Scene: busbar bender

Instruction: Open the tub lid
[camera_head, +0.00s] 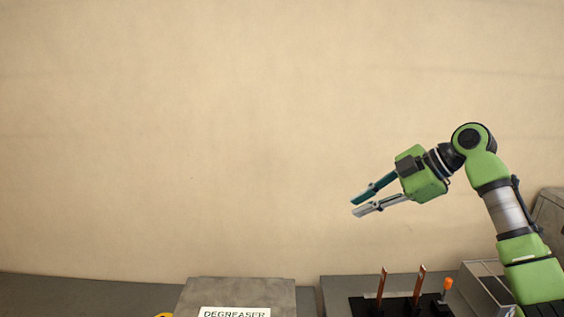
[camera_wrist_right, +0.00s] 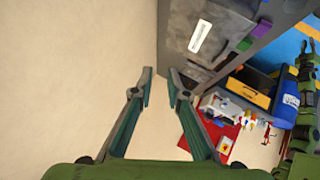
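The tub lid (camera_head: 238,290) is a grey slab at the bottom edge of the head view, with a white DEGREASER label on its front. It appears closed; the tub below it is cut off by the frame. In the right wrist view, a grey box top with a white label, likely the same lid (camera_wrist_right: 182,32), lies beyond the fingertips, up and to the right. My right gripper (camera_head: 355,207) is raised in front of the wall, above and to the right of the lid. Its fingers are apart and empty, as the wrist view (camera_wrist_right: 160,72) also shows. My left gripper is not visible.
A black holder with two upright copper bars (camera_head: 381,284) and an orange-topped lever (camera_head: 447,285) stands right of the tub. In the wrist view, a red mat (camera_wrist_right: 222,135), a black-and-yellow bin (camera_wrist_right: 251,88) and a blue container (camera_wrist_right: 285,103) show lower right. The space before the wall is free.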

